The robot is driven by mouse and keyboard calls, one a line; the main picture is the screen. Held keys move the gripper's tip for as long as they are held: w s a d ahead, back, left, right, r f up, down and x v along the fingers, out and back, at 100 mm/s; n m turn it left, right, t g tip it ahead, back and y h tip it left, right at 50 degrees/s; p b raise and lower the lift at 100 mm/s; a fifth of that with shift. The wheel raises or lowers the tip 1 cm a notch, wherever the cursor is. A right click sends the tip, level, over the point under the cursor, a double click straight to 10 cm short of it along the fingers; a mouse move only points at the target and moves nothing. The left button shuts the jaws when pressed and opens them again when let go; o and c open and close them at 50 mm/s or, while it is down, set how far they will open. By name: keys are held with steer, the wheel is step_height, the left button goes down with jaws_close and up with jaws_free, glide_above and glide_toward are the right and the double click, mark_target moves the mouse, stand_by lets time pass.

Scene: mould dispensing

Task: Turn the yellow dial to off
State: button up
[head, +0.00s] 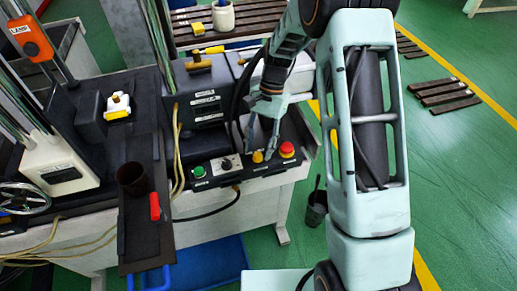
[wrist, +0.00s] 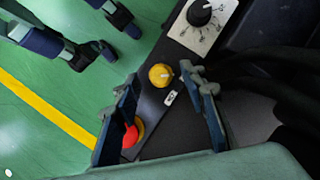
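The yellow dial (head: 257,157) sits on the dark control panel (head: 240,173), between a black knob and a red button. In the wrist view the yellow dial (wrist: 160,75) is round, with a pale mark toward its right side. My gripper (head: 261,149) is right at the dial, pointing down at the panel. In the wrist view my gripper (wrist: 164,79) is open, with one finger on each side of the dial. Gaps show between the dial and both fingers there. A small white label (wrist: 170,98) lies beside the dial; I cannot read it.
A red button (head: 287,149) is close on the right; my left finger overlaps it in the wrist view (wrist: 132,134). A black knob (head: 226,163) on a pale plate and a green button (head: 198,171) are left. A black cable hangs behind my gripper.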

steer(key=v, duration=1)
steer(key=shift+w+r, duration=0.15)
steer(key=shift+r, duration=0.25)
